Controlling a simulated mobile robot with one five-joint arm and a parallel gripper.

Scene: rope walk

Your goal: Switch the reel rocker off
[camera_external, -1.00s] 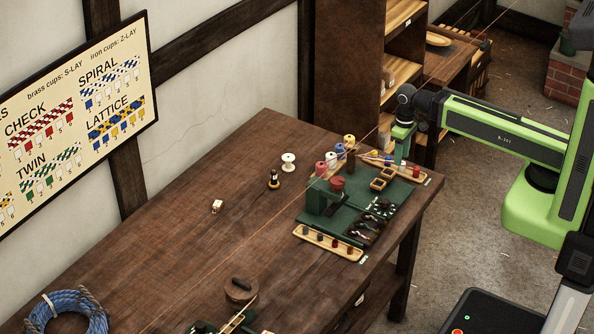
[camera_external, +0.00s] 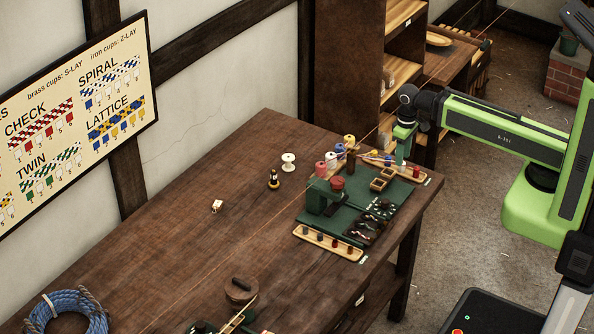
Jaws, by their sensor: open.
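I cannot make out for certain which item is the reel rocker. A small pale block with a dark reddish mark (camera_external: 217,206) sits alone on the bare middle of the table and could be a switch, but it is too small to read. A dark green stand with a red top (camera_external: 324,195) stands on the green mat, with spools behind it. My gripper (camera_external: 402,160) hangs pointing down over the far right end of the table, near the wooden trays and apart from the pale block. It is open; its fingertips are small and hard to see.
A white spool (camera_external: 288,161) and a dark bottle-like piece (camera_external: 274,180) stand behind the mat. A peg rack (camera_external: 328,243) lies at its front edge. A blue rope coil (camera_external: 68,312) and a round brown lidded piece (camera_external: 240,289) are nearer. The table's left middle is mostly clear.

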